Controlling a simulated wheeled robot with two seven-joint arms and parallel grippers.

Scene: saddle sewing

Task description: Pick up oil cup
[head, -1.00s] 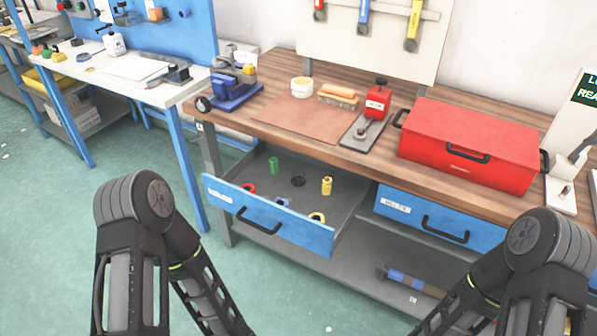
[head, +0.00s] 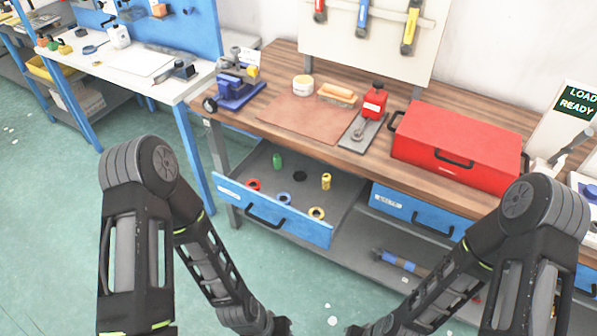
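No cup is plainly marked as oil. A small red container (head: 374,101) with a dark cap stands upright at the back end of a grey plate (head: 352,147) on the wooden bench. A round white tub (head: 302,86) sits to its left on the bench; I cannot tell which is the oil cup. Nothing is holding either one. My two forearms reach down and inward to the bottom edge of the head view, in front of the bench.
A blue-fronted drawer (head: 270,213) stands pulled out, with several small spools inside. A red toolbox (head: 455,143) is right of the red container. A brown mat (head: 300,119), an orange-and-cream block (head: 337,94) and a blue vise (head: 235,91) are on the bench.

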